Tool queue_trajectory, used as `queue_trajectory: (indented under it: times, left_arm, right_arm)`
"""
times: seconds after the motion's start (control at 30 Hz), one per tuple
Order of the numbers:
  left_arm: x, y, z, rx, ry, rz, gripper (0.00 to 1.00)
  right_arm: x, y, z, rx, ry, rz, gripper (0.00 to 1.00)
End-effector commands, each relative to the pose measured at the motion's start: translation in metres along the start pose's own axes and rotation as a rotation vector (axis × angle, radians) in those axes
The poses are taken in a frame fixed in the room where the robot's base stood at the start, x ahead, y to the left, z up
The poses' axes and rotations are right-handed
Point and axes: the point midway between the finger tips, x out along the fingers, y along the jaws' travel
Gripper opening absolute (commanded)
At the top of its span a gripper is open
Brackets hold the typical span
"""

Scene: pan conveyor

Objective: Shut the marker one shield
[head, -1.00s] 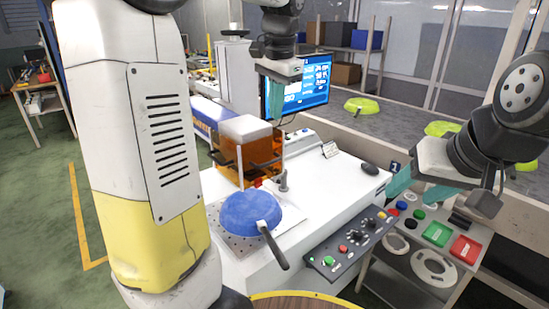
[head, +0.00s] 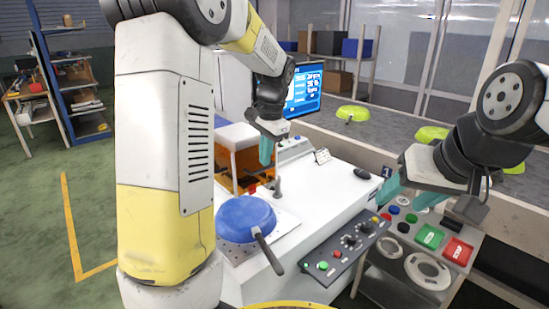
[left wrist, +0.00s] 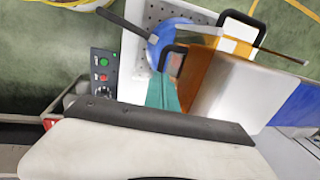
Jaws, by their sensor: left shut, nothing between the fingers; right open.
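The marker one shield is an orange see-through cover (head: 228,166) under a white top, behind the blue pan in the head view and partly hidden by my left arm. Its orange panels and dark handles also show in the left wrist view (left wrist: 200,68). I cannot tell how far open it is. My left gripper (head: 266,152), with teal fingers, is shut and empty at the right side of the shield; its fingers show in front of the orange panel in the left wrist view (left wrist: 163,92). Contact is unclear. My right gripper (head: 392,188) is open over the button panel.
A blue pan (head: 240,217) with a dark handle lies on the perforated plate (head: 285,224) in front of the shield. A control box (head: 345,245) with knobs stands at the white bench's front edge. A monitor (head: 304,90) stands behind.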

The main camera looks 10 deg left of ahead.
Motion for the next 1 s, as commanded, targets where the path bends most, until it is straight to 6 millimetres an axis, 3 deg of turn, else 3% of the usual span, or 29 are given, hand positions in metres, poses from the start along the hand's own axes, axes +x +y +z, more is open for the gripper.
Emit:
queue_trajectory:
  times: [0.13, 0.57, 0.67, 1.0]
  left_arm:
    - [0.010, 0.000, 0.000, 0.000, -0.001, 0.001, 0.00]
    - [0.015, 0.001, 0.000, 0.000, -0.001, 0.000, 0.00]
    - [0.031, 0.003, 0.001, 0.001, -0.005, 0.001, 0.00]
    - [0.124, 0.021, 0.001, 0.002, -0.006, 0.003, 0.00]
  right_arm:
    - [0.000, 0.000, 0.000, 0.000, 0.000, 0.000, 0.55]
    - [0.000, 0.000, 0.000, 0.000, 0.000, 0.000, 0.55]
    - [0.000, 0.000, 0.000, 0.000, 0.000, 0.000, 0.55]
    - [0.000, 0.000, 0.000, 0.000, 0.000, 0.000, 0.55]
